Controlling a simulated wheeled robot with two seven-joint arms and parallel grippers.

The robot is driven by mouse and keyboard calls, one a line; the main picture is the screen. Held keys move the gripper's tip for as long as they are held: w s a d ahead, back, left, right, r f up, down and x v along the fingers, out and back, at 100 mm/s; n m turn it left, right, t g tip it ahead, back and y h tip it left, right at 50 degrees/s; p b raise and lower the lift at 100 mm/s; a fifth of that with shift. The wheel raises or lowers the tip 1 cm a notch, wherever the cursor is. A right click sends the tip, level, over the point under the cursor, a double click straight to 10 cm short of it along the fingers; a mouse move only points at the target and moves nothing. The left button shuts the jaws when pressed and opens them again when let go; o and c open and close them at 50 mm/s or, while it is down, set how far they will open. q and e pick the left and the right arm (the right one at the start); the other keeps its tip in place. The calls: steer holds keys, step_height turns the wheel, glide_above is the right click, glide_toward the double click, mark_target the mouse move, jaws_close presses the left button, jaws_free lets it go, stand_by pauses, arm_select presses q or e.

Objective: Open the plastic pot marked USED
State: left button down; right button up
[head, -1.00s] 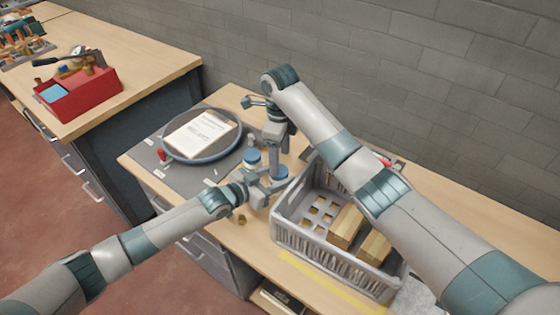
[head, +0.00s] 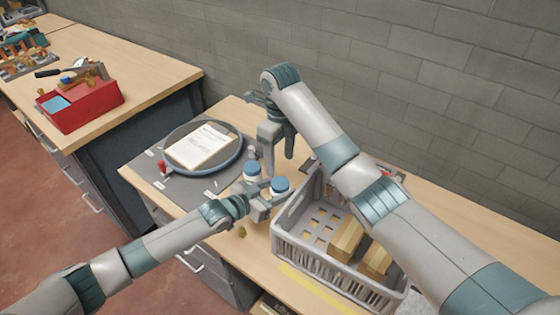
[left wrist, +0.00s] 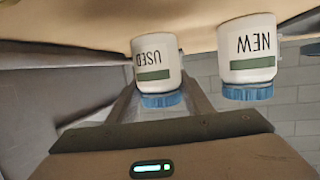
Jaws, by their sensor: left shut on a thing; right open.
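The pot marked USED (left wrist: 153,58) is white with a blue lid (left wrist: 161,99) on it. It stands between the fingers of my left gripper (left wrist: 158,88), which is shut on it. In the left wrist view everything appears upside down. In the head view the USED pot's lid (head: 280,185) is at the tip of my left gripper. The pot marked NEW (left wrist: 249,52), also blue-lidded, stands beside it; its lid (head: 252,168) shows too. My right gripper (head: 278,152) is open and empty, pointing down just behind and above the pots.
A grey crate (head: 283,232) with wooden blocks stands right of the pots. A round tray (head: 240,160) with a paper lies on a grey mat at the left. A small brass-coloured part (head: 242,232) lies near the bench's front edge. A wall is behind.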

mark_target(280, 183)
steer(key=shift+f, duration=0.1)
steer(key=shift+a+f, duration=0.15)
steer(key=shift+f, duration=3.8)
steer(key=c, duration=1.1)
steer(key=shift+n, duration=1.7)
steer(key=o, duration=1.2)
steer(key=shift+c, duration=0.2)
